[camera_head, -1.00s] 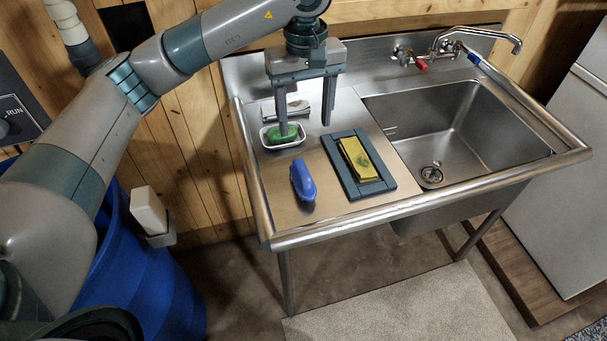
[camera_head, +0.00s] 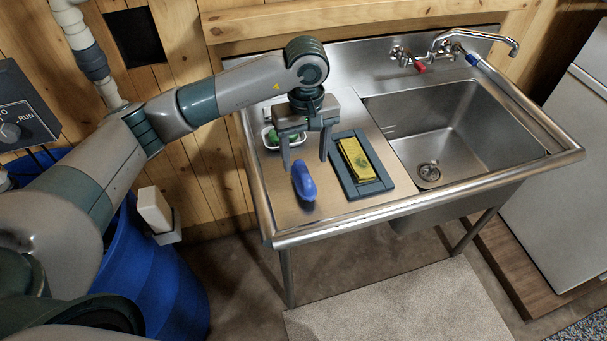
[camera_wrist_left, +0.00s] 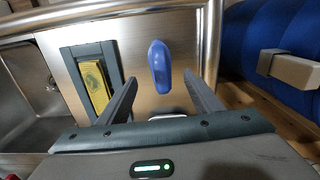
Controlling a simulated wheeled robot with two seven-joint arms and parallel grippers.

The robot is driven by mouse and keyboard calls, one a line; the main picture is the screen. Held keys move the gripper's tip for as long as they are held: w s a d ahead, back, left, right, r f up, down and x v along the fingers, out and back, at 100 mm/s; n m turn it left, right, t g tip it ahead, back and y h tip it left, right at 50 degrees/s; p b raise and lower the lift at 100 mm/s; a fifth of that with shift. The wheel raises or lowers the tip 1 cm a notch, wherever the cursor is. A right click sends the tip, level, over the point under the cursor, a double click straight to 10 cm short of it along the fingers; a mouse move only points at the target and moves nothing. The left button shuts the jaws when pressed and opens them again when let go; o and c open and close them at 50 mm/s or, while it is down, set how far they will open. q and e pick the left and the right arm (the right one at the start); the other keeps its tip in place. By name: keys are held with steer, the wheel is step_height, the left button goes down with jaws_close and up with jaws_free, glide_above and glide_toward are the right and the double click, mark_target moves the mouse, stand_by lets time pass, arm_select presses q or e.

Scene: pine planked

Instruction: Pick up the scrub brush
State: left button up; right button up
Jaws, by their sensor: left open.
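The scrub brush, with a blue handle (camera_head: 304,182), lies on the steel drainboard near its front left part. It also shows in the left wrist view (camera_wrist_left: 159,66), ahead of the fingertips and between their lines. My left gripper (camera_head: 305,163) is open and empty, its fingers pointing down just behind the brush in the head view. The fingers also show apart in the left wrist view (camera_wrist_left: 162,95). I see no contact with the brush. The brush's underside is hidden. My right gripper is not in view.
A yellow sponge (camera_head: 357,158) lies on a dark tray (camera_head: 376,187) right of the brush. A white dish (camera_head: 267,138) with a green item sits behind, partly hidden by my gripper. The sink basin (camera_head: 450,130) is to the right. A blue barrel (camera_head: 150,280) stands at left.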

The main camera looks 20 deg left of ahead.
mark_target(304, 173)
arm_select(q)
steer(key=shift+f, duration=1.1)
steer(key=f+p, duration=0.2)
steer(key=shift+p, duration=0.4)
steer(key=shift+s+f+p, duration=0.1)
steer(key=shift+f+p, duration=0.45)
steer(key=shift+f, duration=1.05)
steer(key=c, duration=1.2)
